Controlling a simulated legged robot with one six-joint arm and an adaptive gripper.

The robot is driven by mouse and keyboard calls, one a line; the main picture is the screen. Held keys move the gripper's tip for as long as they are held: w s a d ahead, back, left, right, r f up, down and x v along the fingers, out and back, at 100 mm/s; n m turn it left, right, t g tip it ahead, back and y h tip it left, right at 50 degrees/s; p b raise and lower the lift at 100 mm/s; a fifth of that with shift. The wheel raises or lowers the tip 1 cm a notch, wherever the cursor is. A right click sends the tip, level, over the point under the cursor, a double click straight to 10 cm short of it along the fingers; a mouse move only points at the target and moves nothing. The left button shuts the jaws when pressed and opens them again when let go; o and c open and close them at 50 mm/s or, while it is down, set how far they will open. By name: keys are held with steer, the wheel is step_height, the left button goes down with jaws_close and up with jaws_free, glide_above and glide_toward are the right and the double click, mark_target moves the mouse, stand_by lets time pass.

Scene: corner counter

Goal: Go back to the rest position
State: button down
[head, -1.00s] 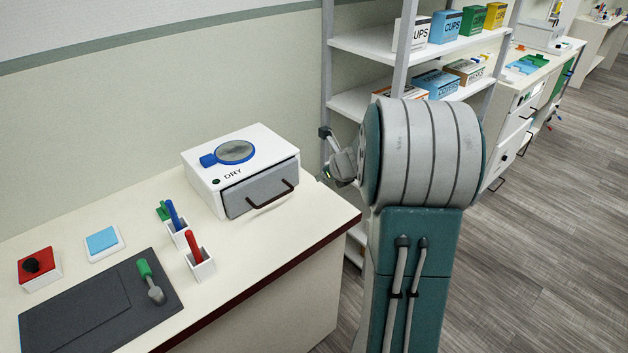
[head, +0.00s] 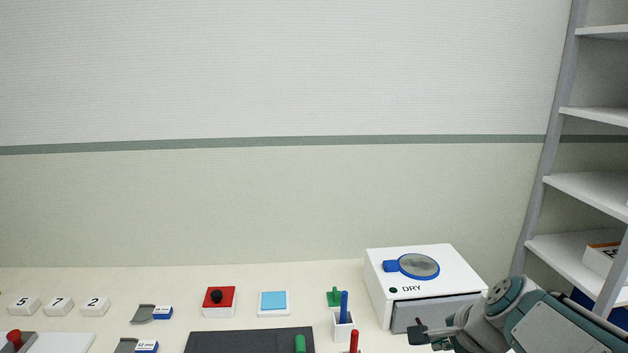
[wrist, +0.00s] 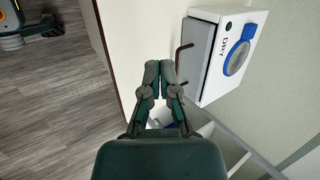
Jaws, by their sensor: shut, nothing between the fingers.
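My gripper (wrist: 160,75) is shut and empty in the wrist view, with its fingertips together. It hangs over the counter edge near the drawer handle of the white DRY box, apart from it as far as I can tell. In the head view my gripper (head: 418,335) is at the lower right, in front of the grey drawer of the DRY box (head: 385,290). The box also shows in the wrist view (wrist: 243,30), with its dark handle (wrist: 180,62). A blue-handled magnifier (head: 418,266) lies on top of the box.
The counter (head: 180,280) holds a red block with a black knob (head: 219,299), a light blue pad (head: 273,302), a dark mat (head: 240,341), pen holders (head: 343,328) and number tiles (head: 60,305). A grey shelf unit (head: 590,187) stands at right. Floor (wrist: 50,110) is open beside the counter.

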steer(key=s+a+n+h, duration=0.1)
steer(key=s+a+n, duration=0.1)
steer(key=s+n, duration=0.5)
steer(key=s+a+n+h, duration=0.1)
steer(key=s+a+n, duration=0.2)
steer(key=s+n, duration=0.4)
steer(key=shift+s+a+r+n+g, duration=0.35)
steer(key=shift+s+r+n+g, duration=0.1)
steer(key=shift+n, duration=0.55)
